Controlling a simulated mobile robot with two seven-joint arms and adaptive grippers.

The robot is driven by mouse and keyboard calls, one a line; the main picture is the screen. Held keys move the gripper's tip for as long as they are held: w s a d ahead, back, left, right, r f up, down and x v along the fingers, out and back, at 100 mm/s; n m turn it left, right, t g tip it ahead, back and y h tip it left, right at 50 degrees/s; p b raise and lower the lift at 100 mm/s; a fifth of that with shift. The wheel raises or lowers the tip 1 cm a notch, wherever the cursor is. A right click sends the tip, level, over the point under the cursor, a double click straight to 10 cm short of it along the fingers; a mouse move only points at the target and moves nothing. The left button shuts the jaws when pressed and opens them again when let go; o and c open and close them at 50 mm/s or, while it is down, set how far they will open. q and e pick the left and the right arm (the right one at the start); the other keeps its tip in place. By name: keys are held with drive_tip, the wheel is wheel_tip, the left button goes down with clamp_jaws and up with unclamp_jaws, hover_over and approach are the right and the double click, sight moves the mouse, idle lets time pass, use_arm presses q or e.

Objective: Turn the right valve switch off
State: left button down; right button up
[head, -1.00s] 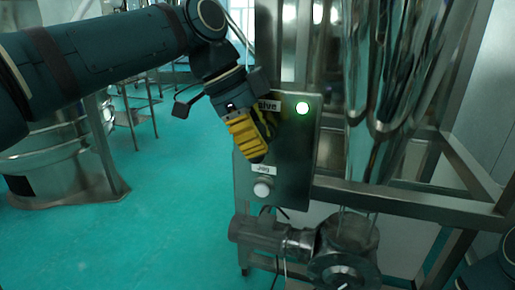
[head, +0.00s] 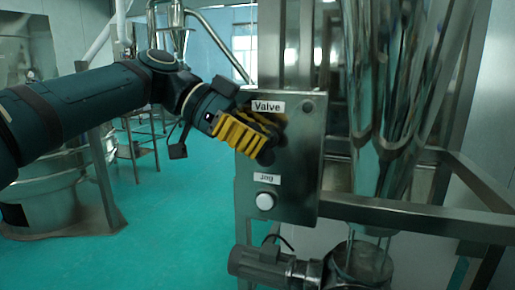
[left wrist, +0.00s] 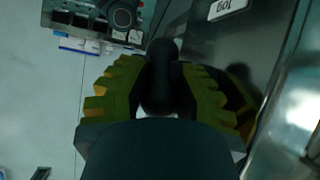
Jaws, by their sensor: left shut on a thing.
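The valve switch is on a steel control panel (head: 302,185), under a label reading "Valve" (head: 268,106). My left gripper (head: 262,145) reaches in from the left at the panel's upper left. Its yellow fingers are shut on the dark switch knob (left wrist: 162,78), which sits between them in the left wrist view. In the head view the fingers cover most of the knob. My right gripper does not show.
A white jog button (head: 265,201) sits lower on the panel, under its own label (head: 267,179). A motor (head: 262,262) is below the panel. A tall shiny steel hopper (head: 388,110) and frame rails stand to the right. Green floor is open at left.

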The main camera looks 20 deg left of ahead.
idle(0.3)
use_arm(q)
drive_tip(key=c, duration=1.1)
unclamp_jaws()
drive_tip(key=shift+d, duration=0.1)
drive_tip(key=v, duration=1.2)
